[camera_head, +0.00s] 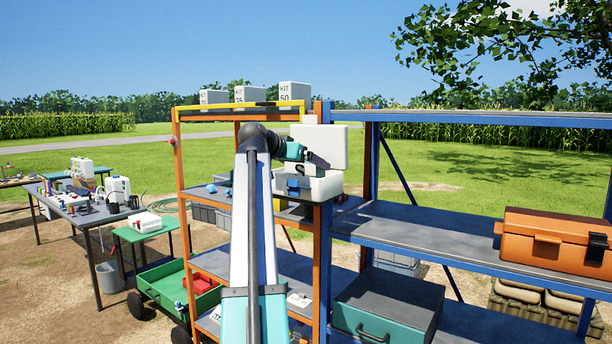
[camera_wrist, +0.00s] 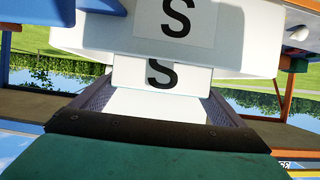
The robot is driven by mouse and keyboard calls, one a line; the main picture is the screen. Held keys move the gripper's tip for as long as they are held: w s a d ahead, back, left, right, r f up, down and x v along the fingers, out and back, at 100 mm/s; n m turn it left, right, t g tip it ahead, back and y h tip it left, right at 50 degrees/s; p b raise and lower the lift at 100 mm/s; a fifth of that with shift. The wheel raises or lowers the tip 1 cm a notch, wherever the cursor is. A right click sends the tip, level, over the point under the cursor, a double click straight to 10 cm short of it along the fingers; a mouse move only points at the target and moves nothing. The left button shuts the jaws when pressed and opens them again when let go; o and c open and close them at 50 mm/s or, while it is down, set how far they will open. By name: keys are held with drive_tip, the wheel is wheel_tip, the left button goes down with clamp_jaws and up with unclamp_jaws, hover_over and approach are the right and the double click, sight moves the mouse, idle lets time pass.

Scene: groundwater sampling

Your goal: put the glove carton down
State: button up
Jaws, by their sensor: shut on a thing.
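In the wrist view my gripper (camera_wrist: 163,100) is shut on a white carton (camera_wrist: 138,78) marked with a black S, which sits between its fingers. A wider white box face (camera_wrist: 105,35), also marked S, overlaps the edge of the held carton in this upside-down view; I cannot tell whether they touch. In the head view my gripper (camera_head: 314,163) is at the upper part of the rack. An upright white shape (camera_head: 330,142) and a lower white box (camera_head: 327,186) show there beside it. I cannot tell there which part is the held carton, nor whether it rests on anything.
An orange-framed rack (camera_head: 181,215) holds KIT boxes (camera_head: 294,92) on its top. A blue rack (camera_head: 400,232) adjoins it, with an orange case (camera_head: 555,240) and a teal-fronted case (camera_head: 388,305). Its middle shelf has bare room. A green cart (camera_head: 172,285) stands left.

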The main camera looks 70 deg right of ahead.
sight(300, 173)
drive_tip(key=shift+f, duration=0.1)
drive_tip(key=shift+f+p, duration=0.35)
drive_tip(key=shift+f, duration=0.2)
drive_tip(key=shift+f+p, duration=0.4)
drive_tip(key=shift+f, duration=0.8)
drive_tip(key=shift+f, duration=0.1)
drive_tip(key=o, duration=0.8)
drive_tip(key=shift+w+a+r+b, duration=0.15)
drive_tip(key=shift+a+r+b, duration=0.15)
drive_tip(key=shift+a, duration=0.25)
drive_tip(key=b+v, duration=0.3)
drive_tip(key=v, duration=0.8)
